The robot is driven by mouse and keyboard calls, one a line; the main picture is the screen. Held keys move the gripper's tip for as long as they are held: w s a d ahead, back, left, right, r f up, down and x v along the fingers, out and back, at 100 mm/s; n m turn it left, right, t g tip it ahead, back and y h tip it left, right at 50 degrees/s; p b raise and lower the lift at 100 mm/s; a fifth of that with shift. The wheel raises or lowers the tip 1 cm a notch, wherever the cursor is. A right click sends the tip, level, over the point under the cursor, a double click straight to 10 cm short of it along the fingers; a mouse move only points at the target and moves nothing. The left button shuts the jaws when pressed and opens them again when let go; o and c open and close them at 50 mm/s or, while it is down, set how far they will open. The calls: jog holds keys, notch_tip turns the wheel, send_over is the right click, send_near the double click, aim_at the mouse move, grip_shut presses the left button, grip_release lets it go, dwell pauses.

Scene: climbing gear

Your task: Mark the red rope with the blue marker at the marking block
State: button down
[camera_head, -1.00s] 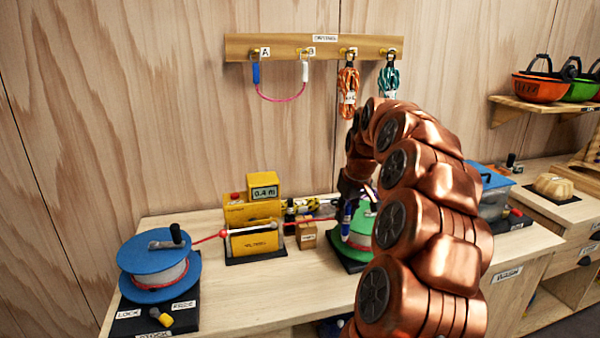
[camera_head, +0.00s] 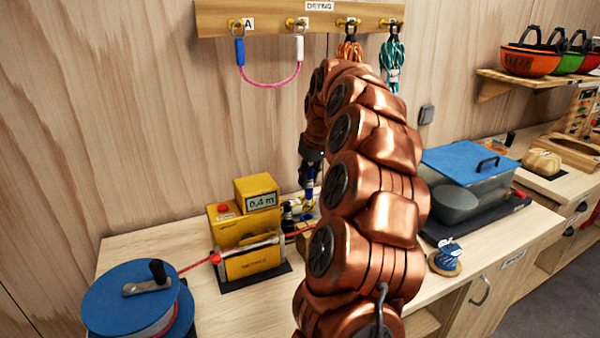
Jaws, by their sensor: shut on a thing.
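My gripper (camera_head: 309,166) is shut on the blue marker (camera_head: 309,182), which points down above the workbench, just right of the yellow meter (camera_head: 247,222). The red rope (camera_head: 194,264) runs from the blue reel (camera_head: 130,300) at the lower left to the meter, which reads 0.4 m. A short stretch of rope (camera_head: 297,233) shows right of the meter, then passes behind my arm. The wooden marking block (camera_head: 303,240) is mostly hidden by my copper arm. I cannot tell whether the marker tip touches the rope.
A clear bin with a blue lid (camera_head: 480,165) stands right of my arm, and a small blue spool (camera_head: 447,256) sits near the bench edge. A drying rack (camera_head: 300,18) with hanging ropes is on the wall above.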

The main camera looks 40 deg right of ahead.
aim_at(309, 198)
jog(key=shift+s+f+b, duration=0.1)
jog(key=shift+f+b, duration=0.65)
jog(key=shift+f, duration=2.05)
jog(key=shift+s+b, duration=0.15)
jog(key=shift+b, duration=0.15)
jog(key=shift+f+b, duration=0.5)
jog(key=shift+f, duration=0.25)
jog(key=shift+r, duration=0.1)
dwell(0.7)
jog(key=shift+r+p, duration=1.2)
jog(key=shift+r, duration=2.75)
